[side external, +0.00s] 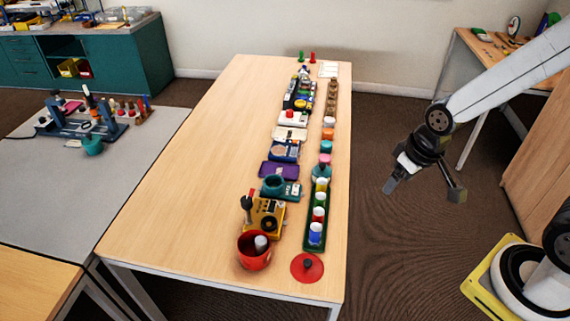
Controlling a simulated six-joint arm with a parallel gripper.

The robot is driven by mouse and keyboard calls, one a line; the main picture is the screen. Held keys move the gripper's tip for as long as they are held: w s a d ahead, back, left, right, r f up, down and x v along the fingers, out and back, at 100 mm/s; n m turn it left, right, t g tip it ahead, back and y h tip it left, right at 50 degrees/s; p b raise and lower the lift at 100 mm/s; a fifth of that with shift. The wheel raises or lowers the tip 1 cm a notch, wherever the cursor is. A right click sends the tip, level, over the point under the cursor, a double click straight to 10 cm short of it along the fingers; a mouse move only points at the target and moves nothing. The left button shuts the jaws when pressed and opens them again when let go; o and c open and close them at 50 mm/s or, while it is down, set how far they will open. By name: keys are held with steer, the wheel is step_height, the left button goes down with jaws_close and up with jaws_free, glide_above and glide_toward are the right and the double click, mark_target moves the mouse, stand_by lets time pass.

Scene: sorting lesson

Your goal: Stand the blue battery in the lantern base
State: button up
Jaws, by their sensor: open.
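A blue battery (315,234) with a pale top stands at the near end of a narrow green tray (307,243) on the table's right side. A red round open container (253,262), which looks like the lantern base, stands near the table's front edge, left of the tray. A pale grey-white cylinder (261,243) shows inside it. A red disc with a dark knob (307,268) lies on the table to its right. My gripper (424,189) is open and empty, in the air to the right of the table, apart from the battery and the container.
Red and yellow cylinders (319,199) stand behind the battery in the same tray. A yellow device (267,216) stands just behind the red container. Several devices and small parts line the table farther back. The table's left half (190,190) is clear.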

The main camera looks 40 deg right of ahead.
steer(key=c, duration=0.3)
steer(key=shift+c, duration=0.2)
steer(key=w+d+f+n+t, duration=0.2)
steer(key=w+d+f+n, duration=0.15)
steer(key=w, duration=0.35)
steer(key=n+t+y, duration=0.2)
steer(key=n+y, duration=0.6)
steer(key=y, duration=0.2)
glide_toward(318, 227)
steer(key=x, duration=0.3)
steer(key=shift+f, duration=0.1)
steer(key=shift+x, duration=1.3)
